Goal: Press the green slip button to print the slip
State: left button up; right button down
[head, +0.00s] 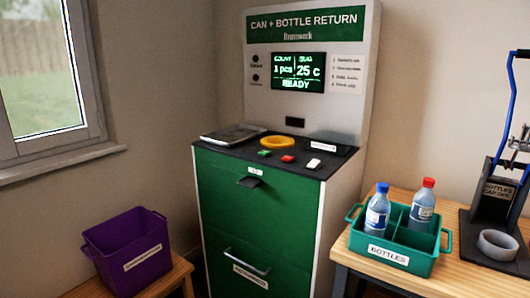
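The can and bottle return machine (222,189) stands in the middle of the head view, with a green front and a dark top. A small green button (263,153) sits on the dark top, left of a red button (288,158) and a white one (314,163). Nothing covers the green button. The screen (297,72) appears to read 1 pcs, 25 c and READY. A small dark slot piece (249,183) with a white label above it is on the green front; no slip is clearly visible there. Neither of my grippers is in view.
A yellow ring (278,142) lies behind the buttons. A purple crate (128,252) stands on a low wooden stand at left. At right, a wooden table (404,284) holds a teal bottle crate (361,246) with two bottles, and a blue-handled press (510,110).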

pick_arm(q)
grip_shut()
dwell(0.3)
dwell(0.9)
